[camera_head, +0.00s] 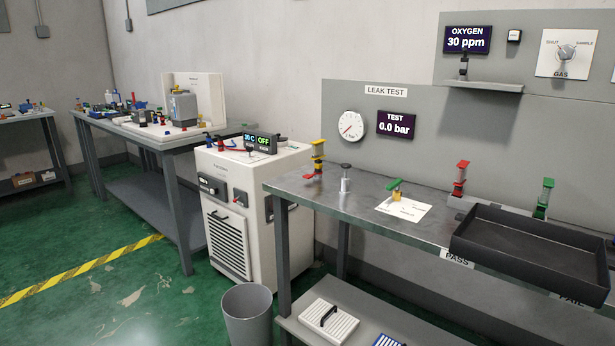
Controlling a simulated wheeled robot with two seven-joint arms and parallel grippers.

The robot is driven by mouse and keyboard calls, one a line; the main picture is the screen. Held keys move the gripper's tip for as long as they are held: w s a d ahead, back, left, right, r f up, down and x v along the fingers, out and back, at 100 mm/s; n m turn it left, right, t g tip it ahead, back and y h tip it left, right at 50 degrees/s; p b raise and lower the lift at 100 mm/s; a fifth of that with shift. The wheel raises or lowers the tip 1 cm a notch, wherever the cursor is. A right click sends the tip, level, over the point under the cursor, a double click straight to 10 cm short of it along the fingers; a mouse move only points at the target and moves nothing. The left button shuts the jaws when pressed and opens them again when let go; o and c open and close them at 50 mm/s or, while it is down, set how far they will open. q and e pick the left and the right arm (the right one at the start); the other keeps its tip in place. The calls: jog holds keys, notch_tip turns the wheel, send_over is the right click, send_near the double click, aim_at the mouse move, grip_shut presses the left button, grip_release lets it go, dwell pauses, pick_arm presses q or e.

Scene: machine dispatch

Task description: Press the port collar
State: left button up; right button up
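The leak test bench (372,213) has a metal top. A small silver upright post with a dark top (345,179) stands near its left part; it looks like a port, but the collar is too small to tell for sure. A red and yellow fitting (317,160) stands just behind and left of it. A green and yellow piece (396,189) stands on a white card (405,209) to the right. The test display (396,124) on the wall panel reads 0.0 bar, and a round gauge (350,126) is beside it. Neither of my grippers is in view.
A black tray (530,262) covers the bench's right end, near the PASS label (457,259). Red and green fittings stand behind it. A white chiller unit (228,215) and a grey bin (247,312) stand left of the bench. Green floor lies open further left.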

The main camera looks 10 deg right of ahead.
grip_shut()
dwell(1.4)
